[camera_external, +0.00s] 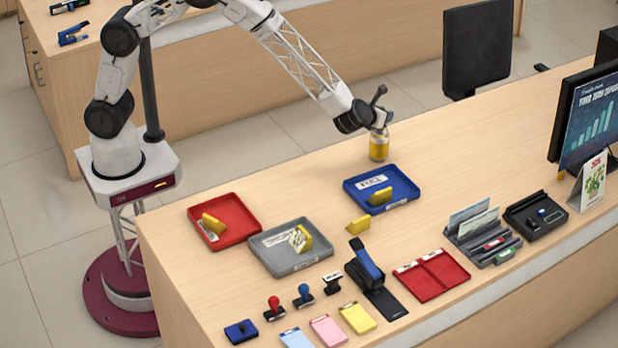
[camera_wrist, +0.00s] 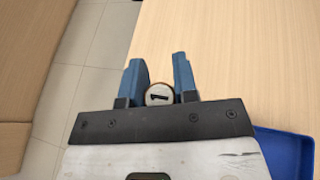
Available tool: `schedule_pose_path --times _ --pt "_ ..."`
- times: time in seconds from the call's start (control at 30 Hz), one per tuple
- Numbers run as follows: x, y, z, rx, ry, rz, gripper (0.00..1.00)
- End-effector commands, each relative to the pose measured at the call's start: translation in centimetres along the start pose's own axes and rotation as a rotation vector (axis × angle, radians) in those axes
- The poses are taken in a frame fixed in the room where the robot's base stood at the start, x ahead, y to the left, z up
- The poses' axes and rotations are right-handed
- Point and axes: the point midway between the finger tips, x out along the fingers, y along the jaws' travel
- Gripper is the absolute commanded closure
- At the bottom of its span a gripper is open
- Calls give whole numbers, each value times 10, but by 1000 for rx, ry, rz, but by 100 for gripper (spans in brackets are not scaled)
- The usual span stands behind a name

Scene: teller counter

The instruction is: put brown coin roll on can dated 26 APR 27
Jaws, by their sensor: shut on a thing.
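My gripper (camera_external: 379,130) is over the far side of the counter, behind the blue tray, pointing down. It is shut on a short yellow can-like cylinder (camera_external: 379,148), which looks upright. I cannot tell whether its base touches the counter. In the wrist view the blue fingers of my gripper (camera_wrist: 159,72) stand on both sides of its round, pale top (camera_wrist: 159,94), which has a brownish rim and a dark slot-like mark. No date is legible on it. I cannot pick out a separate brown coin roll or a second can.
A blue tray (camera_external: 352,186), a grey tray (camera_external: 325,249) and a red tray (camera_external: 225,199) each hold a yellow wedge-shaped piece. Another yellow piece (camera_external: 359,224) lies between trays. Stamps, a stapler (camera_external: 372,275) and a monitor (camera_external: 590,115) stand around. The counter right of my gripper is clear.

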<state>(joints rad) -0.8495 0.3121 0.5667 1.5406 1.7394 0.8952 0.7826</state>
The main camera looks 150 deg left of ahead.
Motion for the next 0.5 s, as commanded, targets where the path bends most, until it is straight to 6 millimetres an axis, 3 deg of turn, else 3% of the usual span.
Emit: schedule_pose_path --times 0.1,0.13,0.27,0.5 --pt "1 0 -2 0 0 0 100" --pt "1 0 -2 0 0 0 68" --pt "1 0 -2 0 0 0 48" --pt "1 0 -2 0 0 0 47"
